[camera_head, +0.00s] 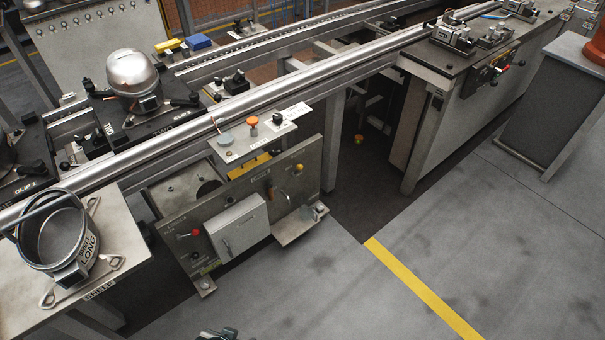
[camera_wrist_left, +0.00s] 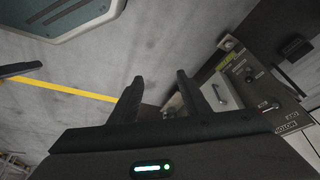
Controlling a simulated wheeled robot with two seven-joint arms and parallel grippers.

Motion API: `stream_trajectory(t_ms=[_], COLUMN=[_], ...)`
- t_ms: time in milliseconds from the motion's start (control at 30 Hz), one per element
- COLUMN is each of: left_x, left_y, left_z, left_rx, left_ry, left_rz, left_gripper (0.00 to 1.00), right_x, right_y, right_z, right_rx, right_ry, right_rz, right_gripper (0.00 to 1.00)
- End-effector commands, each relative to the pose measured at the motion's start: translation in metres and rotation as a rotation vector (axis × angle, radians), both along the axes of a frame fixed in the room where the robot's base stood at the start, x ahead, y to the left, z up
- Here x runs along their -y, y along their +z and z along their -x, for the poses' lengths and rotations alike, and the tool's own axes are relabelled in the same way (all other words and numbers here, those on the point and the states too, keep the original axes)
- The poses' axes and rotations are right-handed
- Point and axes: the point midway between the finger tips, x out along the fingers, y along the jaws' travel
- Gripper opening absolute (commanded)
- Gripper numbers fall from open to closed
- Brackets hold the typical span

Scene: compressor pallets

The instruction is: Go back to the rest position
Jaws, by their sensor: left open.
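My left gripper (camera_wrist_left: 160,82) is open in the left wrist view, with its two dark fingers apart and nothing between them. Beyond the fingers are grey floor and, to the right, a panel with a handle (camera_wrist_left: 221,95). In the head view only a small dark piece of a gripper shows at the bottom edge, apart from the bench and panel. My right gripper is not clearly in view.
A grey open shell (camera_head: 58,235) stands on the left bench (camera_head: 125,235). A domed compressor (camera_head: 132,78) sits on a black pallet on the conveyor. A control panel (camera_head: 240,228) stands below the rail. Floor with a yellow line (camera_head: 420,288) is clear at right.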

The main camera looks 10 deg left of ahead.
Motion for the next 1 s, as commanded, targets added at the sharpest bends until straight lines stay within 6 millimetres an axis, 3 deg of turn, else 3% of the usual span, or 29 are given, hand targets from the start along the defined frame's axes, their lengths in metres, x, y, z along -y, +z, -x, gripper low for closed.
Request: stream_trajectory(t_ms=[33,200,400,600,1000], left_x=[0.002,0.008,0.012,0.013,0.013], left_y=[-0.028,-0.098,-0.159,-0.184,-0.186], left_z=[0.001,0.006,0.021,0.031,0.032], left_rx=[0.001,0.033,0.065,0.084,0.087], left_ry=[-0.002,-0.009,-0.016,-0.021,-0.021], left_rz=[0.004,0.018,0.031,0.038,0.038], left_gripper=[0.42,0.42,0.42,0.42,0.42], right_x=[0.001,0.004,0.007,0.008,0.008], right_y=[-0.003,-0.005,-0.005,-0.005,-0.005], right_z=[-0.001,-0.004,-0.007,-0.008,-0.008], right_rx=[-0.005,-0.023,-0.041,-0.051,-0.053], right_ry=[-0.002,-0.007,-0.011,-0.013,-0.012], right_rz=[0.002,0.008,0.014,0.016,0.017], right_gripper=[0.00,0.00,0.00,0.00,0.00])
